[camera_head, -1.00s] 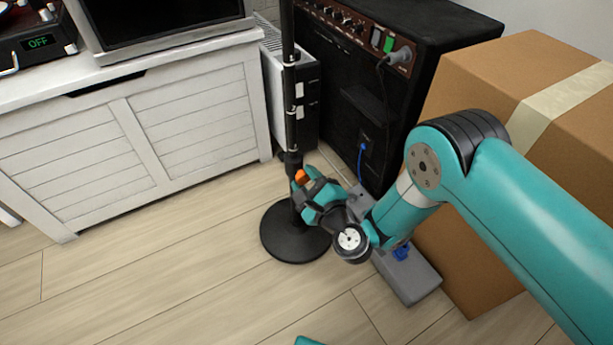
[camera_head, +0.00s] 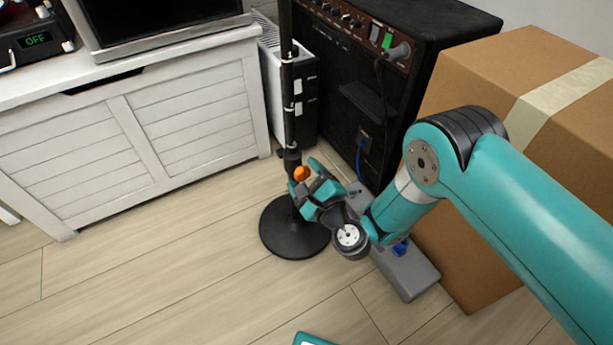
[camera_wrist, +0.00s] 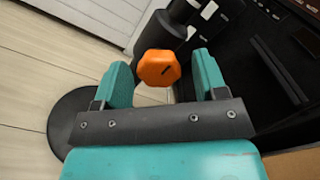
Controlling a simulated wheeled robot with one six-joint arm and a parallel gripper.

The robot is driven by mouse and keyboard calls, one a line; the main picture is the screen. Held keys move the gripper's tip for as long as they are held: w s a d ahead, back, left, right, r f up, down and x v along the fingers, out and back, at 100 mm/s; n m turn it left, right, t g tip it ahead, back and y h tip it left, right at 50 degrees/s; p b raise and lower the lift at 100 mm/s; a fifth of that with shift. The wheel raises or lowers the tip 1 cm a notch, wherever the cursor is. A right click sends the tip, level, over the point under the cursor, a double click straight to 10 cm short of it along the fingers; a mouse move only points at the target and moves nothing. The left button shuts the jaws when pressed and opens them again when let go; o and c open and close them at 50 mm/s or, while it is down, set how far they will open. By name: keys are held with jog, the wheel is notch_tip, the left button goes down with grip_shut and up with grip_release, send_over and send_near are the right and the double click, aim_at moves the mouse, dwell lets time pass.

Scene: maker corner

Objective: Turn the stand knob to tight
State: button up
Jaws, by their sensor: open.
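The stand is a black pole (camera_head: 288,95) on a round black base (camera_head: 293,232). Its orange knob (camera_head: 301,173) sits on the side of a black collar low on the pole. In the wrist view the knob (camera_wrist: 159,68) has a rounded, faceted face with a short dark mark slanting across it. My gripper (camera_head: 309,179) is open beside the knob. In the wrist view its two teal fingers (camera_wrist: 160,80) stand left and right of the knob, with a gap on each side. The knob appears at or just past the fingertips; I cannot tell the exact depth.
A black amplifier (camera_head: 400,110) and a large cardboard box (camera_head: 470,250) stand to the right. A white cabinet (camera_head: 140,140) is at the left. The wooden floor in front is clear.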

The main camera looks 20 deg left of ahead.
jog(key=shift+r+p, duration=0.15)
jog(key=shift+p, duration=0.3)
jog(key=p, duration=0.4)
jog(key=shift+s+d+r, duration=0.2)
jog(key=shift+d+r, duration=0.05)
jog(key=shift+d, duration=0.05)
jog(key=p+v, duration=0.1)
jog(key=p, duration=0.3)
jog(key=shift+s+d+p, duration=0.15)
jog(key=shift+d+p, duration=0.05)
jog(key=shift+p, duration=0.15)
jog(key=p+v, duration=1.5)
jog(key=p, duration=0.3)
jog(key=shift+f, duration=0.4)
